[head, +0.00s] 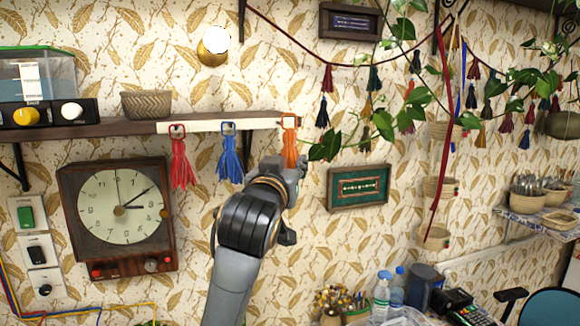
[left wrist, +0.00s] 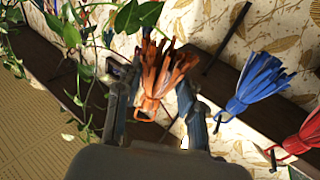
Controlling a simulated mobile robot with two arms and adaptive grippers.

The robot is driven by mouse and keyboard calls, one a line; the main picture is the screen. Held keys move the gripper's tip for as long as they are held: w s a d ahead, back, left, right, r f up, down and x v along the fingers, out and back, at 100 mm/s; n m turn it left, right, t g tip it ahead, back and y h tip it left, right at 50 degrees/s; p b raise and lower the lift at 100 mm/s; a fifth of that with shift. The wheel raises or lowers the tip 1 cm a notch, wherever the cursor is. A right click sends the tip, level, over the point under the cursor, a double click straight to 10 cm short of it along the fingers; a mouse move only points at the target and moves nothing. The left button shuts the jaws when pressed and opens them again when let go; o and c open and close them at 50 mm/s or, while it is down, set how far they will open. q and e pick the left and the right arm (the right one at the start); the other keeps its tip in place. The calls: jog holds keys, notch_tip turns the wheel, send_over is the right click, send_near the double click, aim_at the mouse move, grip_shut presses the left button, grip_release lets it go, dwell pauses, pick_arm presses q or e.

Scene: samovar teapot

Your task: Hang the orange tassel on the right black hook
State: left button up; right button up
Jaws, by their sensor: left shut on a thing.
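The orange tassel (head: 289,150) is at the right end of the white strip (head: 215,126) on the shelf front; its ring is up against the strip. My left gripper (head: 290,168) is at the tassel's strands, shut on them from below. In the left wrist view the orange tassel (left wrist: 163,72) sits between the two fingers of my left gripper (left wrist: 155,85), with its ring toward the shelf. The right black hook is not clearly seen behind the ring; I cannot tell whether the ring is around it. My right gripper is not in view.
A blue tassel (head: 229,158) and a red tassel (head: 181,164) hang left of the orange one. Green vine leaves (head: 325,146) hang close to the right of my gripper. A clock (head: 118,208) and a framed picture (head: 358,188) are on the wall below the shelf.

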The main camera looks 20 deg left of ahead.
pick_arm(q)
jog(key=w+a+f, duration=0.1)
jog(key=w+a, duration=0.3)
jog(key=w, duration=0.2)
jog(key=shift+f, duration=0.2)
dwell(0.6)
dwell(0.6)
jog(key=o, duration=1.2)
jog(key=shift+c, duration=0.2)
